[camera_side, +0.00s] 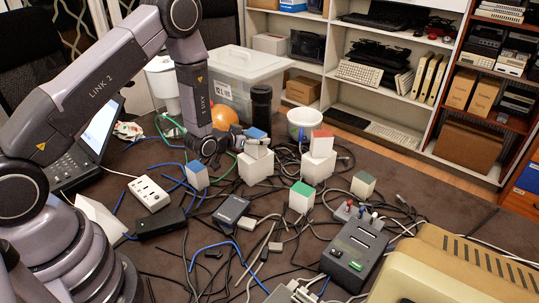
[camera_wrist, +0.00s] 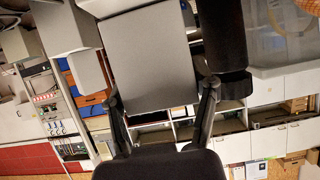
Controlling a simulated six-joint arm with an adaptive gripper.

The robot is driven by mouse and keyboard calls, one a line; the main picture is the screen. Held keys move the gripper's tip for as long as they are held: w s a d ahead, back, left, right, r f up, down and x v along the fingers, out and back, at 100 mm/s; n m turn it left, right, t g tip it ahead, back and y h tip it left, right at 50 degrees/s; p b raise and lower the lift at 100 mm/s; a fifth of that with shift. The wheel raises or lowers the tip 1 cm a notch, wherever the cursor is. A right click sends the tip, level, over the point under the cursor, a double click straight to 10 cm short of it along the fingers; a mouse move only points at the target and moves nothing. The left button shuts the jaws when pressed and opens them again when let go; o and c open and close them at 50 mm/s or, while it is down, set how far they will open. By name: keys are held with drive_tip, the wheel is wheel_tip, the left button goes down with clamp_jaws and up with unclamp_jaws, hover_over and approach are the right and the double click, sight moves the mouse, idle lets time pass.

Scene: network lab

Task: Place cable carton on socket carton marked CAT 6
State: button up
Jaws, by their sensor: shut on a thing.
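My gripper (camera_side: 246,141) is shut on a small light carton with a blue top (camera_side: 256,133). In the wrist view the fingers (camera_wrist: 163,100) clasp the sides of a plain grey carton face (camera_wrist: 150,55). In the side view the held carton is directly over a larger white carton (camera_side: 255,168); I cannot tell whether they touch. A red-topped carton (camera_side: 322,134) sits on another white carton (camera_side: 318,168) to the right. No CAT 6 marking is legible, so I cannot tell which carton bears it.
Blue-topped (camera_side: 196,176), green-topped (camera_side: 301,198) and grey-green-topped (camera_side: 363,185) cartons stand nearby. A black cylinder (camera_side: 261,105) and white bucket (camera_side: 301,122) are behind.

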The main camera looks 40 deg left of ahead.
drive_tip(key=o, duration=1.2)
drive_tip(key=shift+f, duration=0.1)
